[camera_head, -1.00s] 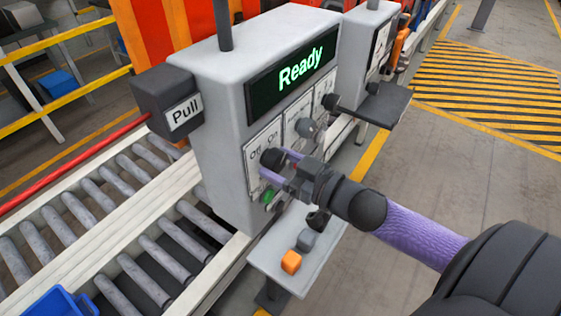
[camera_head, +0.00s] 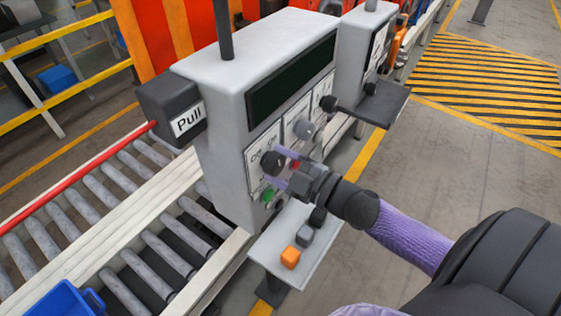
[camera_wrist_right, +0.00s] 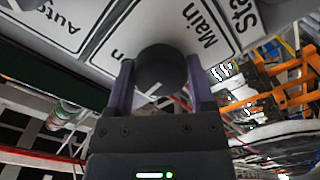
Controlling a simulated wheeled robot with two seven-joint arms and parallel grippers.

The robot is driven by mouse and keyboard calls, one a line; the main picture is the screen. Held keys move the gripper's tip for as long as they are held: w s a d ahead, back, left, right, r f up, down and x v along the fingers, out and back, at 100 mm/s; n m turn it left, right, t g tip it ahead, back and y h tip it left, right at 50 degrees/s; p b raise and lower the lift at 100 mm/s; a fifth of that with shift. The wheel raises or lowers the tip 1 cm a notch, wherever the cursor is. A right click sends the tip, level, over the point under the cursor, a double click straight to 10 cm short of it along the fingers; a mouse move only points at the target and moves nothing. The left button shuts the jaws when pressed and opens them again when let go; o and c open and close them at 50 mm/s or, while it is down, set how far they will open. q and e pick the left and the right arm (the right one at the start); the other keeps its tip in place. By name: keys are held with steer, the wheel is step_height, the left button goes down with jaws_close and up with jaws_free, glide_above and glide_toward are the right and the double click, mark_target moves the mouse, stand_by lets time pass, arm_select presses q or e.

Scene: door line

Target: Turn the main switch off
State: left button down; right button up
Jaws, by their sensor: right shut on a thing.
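The grey control cabinet (camera_head: 215,140) stands beside the conveyor. Its main switch (camera_head: 271,161) is a round black knob on the left white plate of the front panel. My right gripper (camera_head: 282,170) has its purple fingers closed around this knob. The gripper hides most of the Off and On marks, so I cannot read the knob's position. The cabinet's display (camera_head: 292,77) is dark. My left gripper is not in view.
A green button (camera_head: 268,194) sits just below the switch. Other knobs (camera_head: 303,129) are to its right. A small shelf (camera_head: 275,257) with orange and grey blocks is below. A "Pull" box (camera_head: 170,110) juts from the cabinet's left side. Roller conveyor (camera_head: 110,215) runs at left.

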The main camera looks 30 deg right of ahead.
steer(key=n, duration=0.3)
steer(key=shift+n, duration=2.1)
steer(key=o, duration=1.2)
steer(key=shift+r, duration=0.1)
steer(key=b+v, duration=0.2)
steer(key=v, duration=0.8)
steer(key=shift+w, duration=0.1)
